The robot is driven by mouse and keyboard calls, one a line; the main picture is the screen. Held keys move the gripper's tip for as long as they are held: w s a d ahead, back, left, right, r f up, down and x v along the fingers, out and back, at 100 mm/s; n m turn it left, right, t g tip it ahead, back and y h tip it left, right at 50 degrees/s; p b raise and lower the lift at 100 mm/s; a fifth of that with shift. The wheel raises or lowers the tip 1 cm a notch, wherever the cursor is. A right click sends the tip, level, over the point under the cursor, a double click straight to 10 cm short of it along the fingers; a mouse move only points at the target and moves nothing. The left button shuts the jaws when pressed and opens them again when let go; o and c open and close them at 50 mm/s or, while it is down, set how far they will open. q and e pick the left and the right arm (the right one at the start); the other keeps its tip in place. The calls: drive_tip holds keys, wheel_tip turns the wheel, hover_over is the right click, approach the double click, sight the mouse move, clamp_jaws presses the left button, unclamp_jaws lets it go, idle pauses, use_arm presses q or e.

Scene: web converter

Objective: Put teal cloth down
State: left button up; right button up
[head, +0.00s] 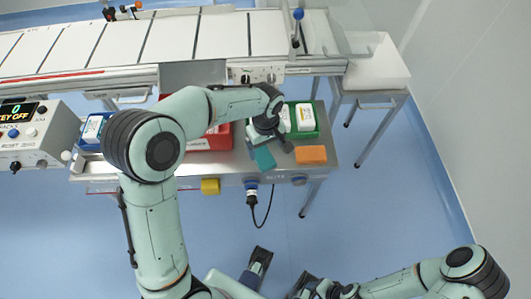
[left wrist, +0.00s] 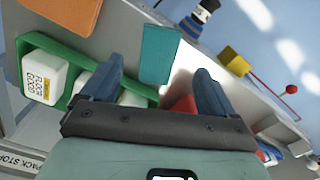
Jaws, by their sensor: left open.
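The teal cloth (head: 264,158) lies flat on the steel table, left of an orange block-like piece (head: 310,155). In the left wrist view the cloth (left wrist: 160,53) shows just beyond and between my fingertips. My left gripper (left wrist: 157,75) is open, with clear space between its two blue fingers and nothing held. In the head view the left gripper (head: 267,140) is over the table beside the cloth, partly hidden by its own wrist. Whether a fingertip touches the cloth I cannot tell. My right gripper (head: 301,284) is low at the bottom edge, away from the table, and partly cut off.
A green tray (head: 307,134) with white bottles (head: 305,115) stands behind the orange piece. A red bin (head: 212,139) is to the left, partly behind my arm. A yellow block (head: 210,186) is at the table's front edge. A conveyor (head: 120,45) runs behind.

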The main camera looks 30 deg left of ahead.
use_arm(q)
wheel_tip(320, 180, up, 4)
drive_tip(key=shift+r, duration=0.15)
use_arm(e)
drive_tip(key=shift+s+r, duration=0.15)
drive_tip(key=shift+r, duration=0.1)
idle(0.4)
